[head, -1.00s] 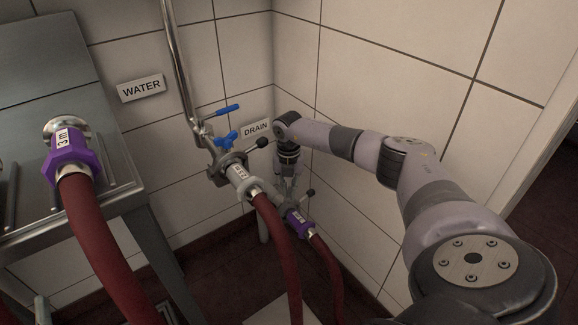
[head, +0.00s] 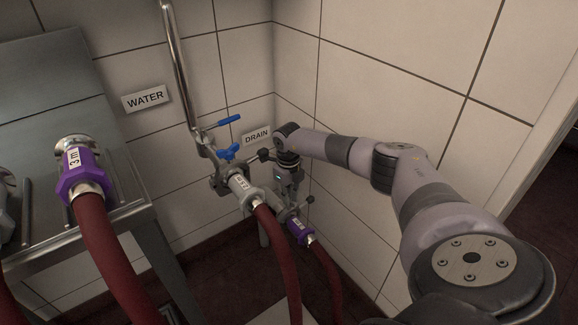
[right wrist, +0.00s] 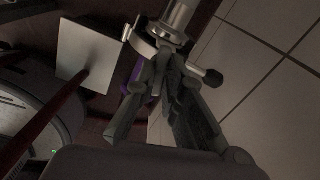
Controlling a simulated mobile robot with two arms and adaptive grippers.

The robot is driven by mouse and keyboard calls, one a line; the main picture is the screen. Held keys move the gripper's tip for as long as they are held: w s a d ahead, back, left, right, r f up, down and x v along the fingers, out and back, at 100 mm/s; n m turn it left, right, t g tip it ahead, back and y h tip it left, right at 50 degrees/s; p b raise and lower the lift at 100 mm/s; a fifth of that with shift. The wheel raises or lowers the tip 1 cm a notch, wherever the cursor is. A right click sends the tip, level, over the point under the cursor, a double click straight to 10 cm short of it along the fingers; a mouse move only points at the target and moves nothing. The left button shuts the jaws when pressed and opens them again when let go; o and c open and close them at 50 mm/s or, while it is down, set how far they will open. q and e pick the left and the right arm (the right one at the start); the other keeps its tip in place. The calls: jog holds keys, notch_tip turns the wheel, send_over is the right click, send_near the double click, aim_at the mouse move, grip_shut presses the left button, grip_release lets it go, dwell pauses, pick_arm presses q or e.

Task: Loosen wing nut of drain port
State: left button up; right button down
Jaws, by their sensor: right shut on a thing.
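The drain port (head: 280,212) is a grey metal fitting low in the corner, with a clamp around it and a purple hose coupling (head: 298,230) on its front. My right gripper (head: 285,203) reaches down to this clamp from above. In the right wrist view its fingers (right wrist: 168,62) are close together at the clamp (right wrist: 140,42), below a shiny pipe end (right wrist: 180,14). They are shut on what appears to be the wing nut, which the fingers mostly hide. A dark round knob (right wrist: 213,78) sticks out beside the fingers. My left gripper is not in view.
The water port with its blue handles (head: 229,153) and hose coupling (head: 241,184) stands close left of my right gripper. Its black knob (head: 265,155) is very near my wrist. A steel table (head: 125,205) is at left. Tiled walls (head: 400,60) meet behind.

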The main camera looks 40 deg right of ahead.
jog(key=n, duration=0.3)
jog(key=shift+n, duration=0.4)
jog(key=n, duration=0.3)
jog(key=shift+n, duration=0.3)
jog(key=n, duration=0.4)
jog(key=shift+b, duration=0.4)
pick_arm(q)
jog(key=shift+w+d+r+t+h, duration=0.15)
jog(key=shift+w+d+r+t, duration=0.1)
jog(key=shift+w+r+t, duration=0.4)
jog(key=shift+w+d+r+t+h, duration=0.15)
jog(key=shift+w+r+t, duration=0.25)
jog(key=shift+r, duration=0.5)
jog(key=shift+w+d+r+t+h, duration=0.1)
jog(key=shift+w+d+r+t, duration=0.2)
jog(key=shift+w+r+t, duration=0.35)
pick_arm(e)
jog(key=shift+n, duration=2.1)
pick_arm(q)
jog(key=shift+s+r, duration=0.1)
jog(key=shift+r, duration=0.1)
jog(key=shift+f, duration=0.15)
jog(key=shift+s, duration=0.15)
pick_arm(e)
jog(key=c, duration=1.7)
grip_release()
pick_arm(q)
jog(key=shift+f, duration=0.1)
